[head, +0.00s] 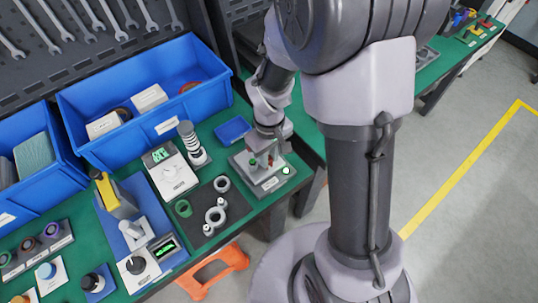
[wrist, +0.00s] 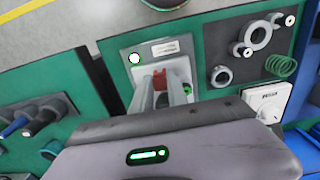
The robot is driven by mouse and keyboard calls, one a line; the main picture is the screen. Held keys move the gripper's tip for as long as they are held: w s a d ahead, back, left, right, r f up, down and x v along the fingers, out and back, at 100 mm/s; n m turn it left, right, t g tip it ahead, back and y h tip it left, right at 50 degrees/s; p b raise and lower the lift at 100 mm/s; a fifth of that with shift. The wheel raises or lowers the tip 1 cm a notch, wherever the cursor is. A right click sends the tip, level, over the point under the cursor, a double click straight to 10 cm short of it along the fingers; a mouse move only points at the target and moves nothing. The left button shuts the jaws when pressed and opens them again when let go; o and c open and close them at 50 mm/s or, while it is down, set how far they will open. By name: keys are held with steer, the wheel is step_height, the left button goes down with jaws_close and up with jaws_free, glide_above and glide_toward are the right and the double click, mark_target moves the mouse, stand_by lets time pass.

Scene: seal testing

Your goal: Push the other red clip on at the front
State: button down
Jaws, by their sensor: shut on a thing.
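My gripper (head: 262,150) is at the small grey fixture (head: 268,183) on the green bench, its fingers pointing down. In the wrist view the two pale fingers (wrist: 162,92) are closed on a small red clip (wrist: 159,78), at the front part of the same fixture (wrist: 180,48). A bit of red also shows beside the fingers in the head view (head: 271,160). A green part (wrist: 187,90) shows just beside the fingers. The fingers and wrist hide most of the fixture's middle, so I cannot tell how the clip sits or see another clip.
A round lit button (head: 286,170) is on the fixture's corner. Beside it lies a dark mat (head: 228,207) with grey rings and a green coil (head: 183,208). A white scale (head: 172,172), a striped cylinder (head: 193,143), a blue tray (head: 232,130) and blue bins (head: 190,120) stand close by.

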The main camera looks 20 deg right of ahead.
steer(key=shift+f+b, duration=0.6)
steer(key=shift+f, duration=0.1)
steer(key=c, duration=1.2)
jaws_free()
step_height(320, 180, up, 7)
steer(key=p, duration=0.6)
steer(key=shift+r, duration=0.15)
steer(key=shift+c, duration=0.3)
